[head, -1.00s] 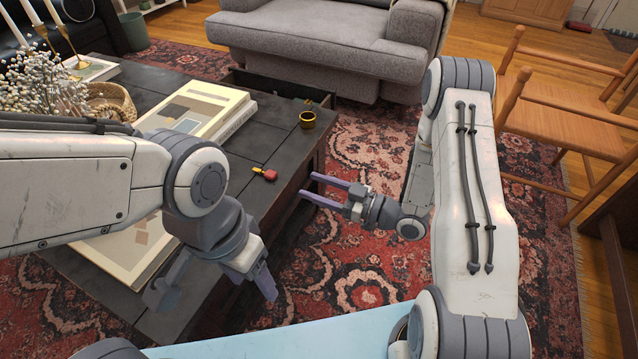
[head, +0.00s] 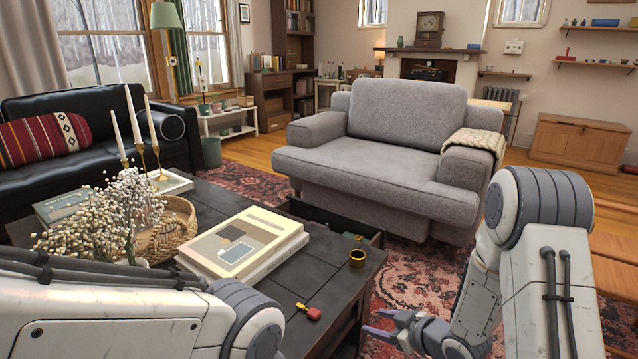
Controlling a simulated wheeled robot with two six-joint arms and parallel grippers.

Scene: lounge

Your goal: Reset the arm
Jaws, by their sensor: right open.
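My right gripper (head: 378,324) is low in the head view, just right of the dark coffee table's edge. Its purple fingers are apart with nothing between them, and they point left toward the table. My right arm (head: 535,270) comes in from the right side. My left arm (head: 130,310) crosses the lower left corner. The left gripper is below the picture and does not show.
An open drawer (head: 340,222) faces the grey armchair (head: 385,150). Patterned rug (head: 425,275) lies between.

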